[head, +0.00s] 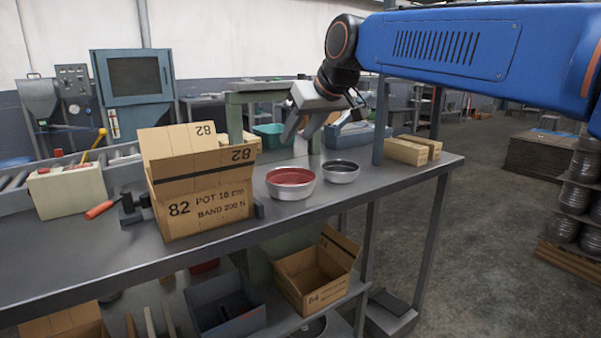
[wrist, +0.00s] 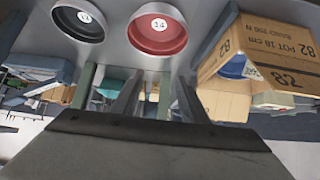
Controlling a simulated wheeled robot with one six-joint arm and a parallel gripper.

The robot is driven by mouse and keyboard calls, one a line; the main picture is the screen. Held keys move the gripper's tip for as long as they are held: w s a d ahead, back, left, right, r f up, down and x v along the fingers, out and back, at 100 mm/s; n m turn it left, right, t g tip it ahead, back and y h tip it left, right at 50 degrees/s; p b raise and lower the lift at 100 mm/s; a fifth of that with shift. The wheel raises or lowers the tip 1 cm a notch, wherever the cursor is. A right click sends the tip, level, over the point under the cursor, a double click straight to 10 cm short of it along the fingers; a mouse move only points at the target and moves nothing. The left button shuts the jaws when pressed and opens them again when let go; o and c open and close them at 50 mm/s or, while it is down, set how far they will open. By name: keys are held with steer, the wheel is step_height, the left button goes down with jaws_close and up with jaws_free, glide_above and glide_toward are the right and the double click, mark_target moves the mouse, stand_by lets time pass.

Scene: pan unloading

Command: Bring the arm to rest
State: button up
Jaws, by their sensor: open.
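My gripper (head: 309,134) is raised above the back of the bench in the head view, with its fingers apart and nothing between them. In the wrist view my gripper (wrist: 158,92) shows two spread, empty fingers. A pan with a red inside (head: 291,182) and a pan with a dark inside (head: 341,171) stand side by side on the bench, below and apart from the gripper. In the wrist view the red pan (wrist: 157,41) carries a "14" label, and the dark pan (wrist: 64,22) also has a round label. My blue arm reaches in from the upper right.
An open carton (head: 203,208) marked 82 stands on the bench (head: 110,270) left of the pans; the wrist view shows something blue inside it. Small cardboard boxes (head: 407,151) lie at the right end. A teal bin (head: 271,136) stands behind.

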steer(key=s+d+f+m+g+h, duration=0.1)
steer(key=s+d+f+m+h, duration=0.35)
steer(key=s+d+f, duration=1.85)
steer(key=s+d+f+m+g, duration=0.1)
steer(key=s+d+f+m, duration=0.1)
steer(key=s+d+f, duration=0.4)
steer(key=s+f, duration=0.3)
steer(key=shift+f+g, duration=0.15)
steer(key=shift+g, duration=0.15)
